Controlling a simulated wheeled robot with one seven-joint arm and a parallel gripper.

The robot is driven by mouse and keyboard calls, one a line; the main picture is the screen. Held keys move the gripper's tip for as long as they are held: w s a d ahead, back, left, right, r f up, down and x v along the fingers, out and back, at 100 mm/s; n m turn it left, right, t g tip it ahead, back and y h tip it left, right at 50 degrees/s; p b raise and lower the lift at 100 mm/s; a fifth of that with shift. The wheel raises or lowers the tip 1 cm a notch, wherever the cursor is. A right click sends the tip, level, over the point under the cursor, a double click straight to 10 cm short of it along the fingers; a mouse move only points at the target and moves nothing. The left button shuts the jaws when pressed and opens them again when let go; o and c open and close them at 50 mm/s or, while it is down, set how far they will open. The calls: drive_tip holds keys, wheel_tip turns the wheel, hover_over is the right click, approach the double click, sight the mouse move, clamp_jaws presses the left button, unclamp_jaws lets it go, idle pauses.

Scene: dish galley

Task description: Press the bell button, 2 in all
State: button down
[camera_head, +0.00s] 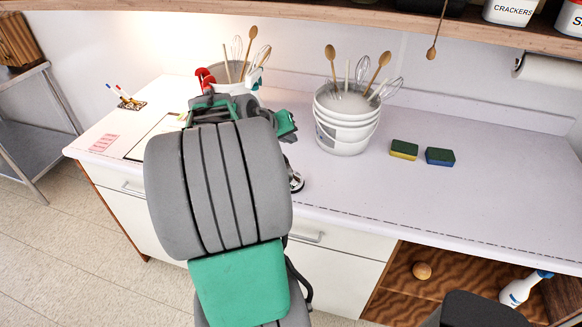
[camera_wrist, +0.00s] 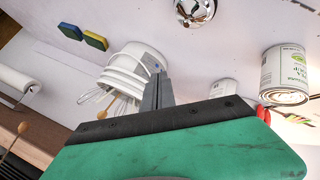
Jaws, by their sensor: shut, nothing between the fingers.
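The bell is a shiny silver dome. In the head view, the bell (camera_head: 296,181) shows at the counter's front, partly hidden behind my arm. In the wrist view, the bell (camera_wrist: 196,11) is at the top edge, partly cut off. My gripper (camera_wrist: 158,78) is shut and empty in the wrist view. Its fingertips are apart from the bell, which lies above and right of them in that picture. In the head view my arm hides the fingertips.
White stacked buckets (camera_head: 345,133) with whisks and wooden spoons stand right of my arm. Two sponges (camera_head: 404,149) lie farther right. A labelled can (camera_wrist: 285,75) shows in the wrist view. A wooden shelf (camera_head: 330,15) overhangs the back. The counter's right front (camera_head: 480,205) is clear.

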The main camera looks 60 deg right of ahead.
drive_tip(key=shift+f, duration=0.15)
wheel_tip(320, 180, down, 9)
drive_tip(key=b, duration=0.6)
drive_tip(key=shift+r, duration=0.2)
idle(1.7)
drive_tip(key=shift+f+b, duration=0.4)
drive_tip(key=shift+b, duration=0.1)
drive_tip(key=shift+f+b, duration=0.45)
drive_tip(key=shift+f, duration=0.1)
idle(0.4)
drive_tip(key=shift+r, duration=0.1)
drive_tip(key=shift+r+p, duration=0.7)
drive_tip(key=shift+r, duration=0.15)
drive_tip(key=shift+r, duration=0.1)
drive_tip(key=shift+r+p, duration=1.75)
drive_tip(key=shift+r, duration=0.7)
